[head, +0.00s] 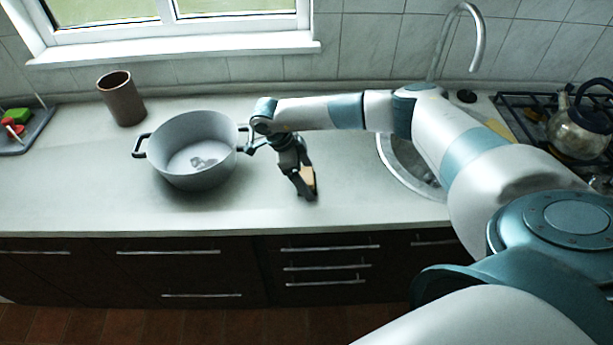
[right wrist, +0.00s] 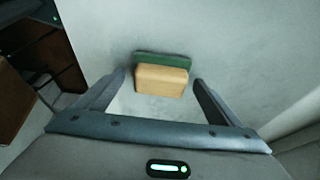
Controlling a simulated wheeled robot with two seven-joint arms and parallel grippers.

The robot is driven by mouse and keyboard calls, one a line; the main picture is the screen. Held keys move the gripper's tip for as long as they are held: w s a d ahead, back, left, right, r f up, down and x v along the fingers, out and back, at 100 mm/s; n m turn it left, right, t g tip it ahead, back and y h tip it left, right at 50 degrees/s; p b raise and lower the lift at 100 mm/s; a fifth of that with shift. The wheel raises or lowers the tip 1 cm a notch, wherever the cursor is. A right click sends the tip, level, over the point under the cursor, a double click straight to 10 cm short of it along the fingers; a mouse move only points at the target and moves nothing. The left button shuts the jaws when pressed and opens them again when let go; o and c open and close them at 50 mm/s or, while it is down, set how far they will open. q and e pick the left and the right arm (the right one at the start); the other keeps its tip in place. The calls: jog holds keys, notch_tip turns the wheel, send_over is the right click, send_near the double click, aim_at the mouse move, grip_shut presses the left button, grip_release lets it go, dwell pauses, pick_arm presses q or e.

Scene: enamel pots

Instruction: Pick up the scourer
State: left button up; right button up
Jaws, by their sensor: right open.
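The scourer, a tan block with a dark green side, lies on the counter. In the right wrist view the scourer (right wrist: 161,80) sits between and just beyond the fingertips of my open right gripper (right wrist: 160,82), with a gap on each side. In the head view the scourer (head: 308,177) shows as a small tan patch, partly hidden by my right gripper (head: 307,197), which points down at the counter near its front edge. My left gripper is in neither view.
A grey enamel pot (head: 194,150) with dark handles stands just left of my right gripper. A brown cup (head: 121,98) and a grey tray (head: 36,127) are farther left. The sink (head: 392,172) is to the right, partly behind my right arm. A kettle (head: 580,128) stands on the stove at far right.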

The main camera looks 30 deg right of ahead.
aim_at(308, 177)
jog(key=shift+f, duration=0.15)
dwell(0.3)
jog(key=c, duration=1.2)
jog(key=shift+o, duration=0.2)
jog(key=shift+r+b, duration=0.6)
jog(key=shift+r, duration=0.05)
jog(key=r+b, duration=0.1)
jog(key=s+r, duration=0.1)
jog(key=r, duration=0.1)
jog(key=shift+b, duration=0.35)
jog(key=s+r+b, duration=0.4)
jog(key=s+r, duration=0.2)
jog(key=s, duration=0.4)
jog(key=shift+s+a+r, duration=0.2)
jog(key=shift+s+r, duration=0.2)
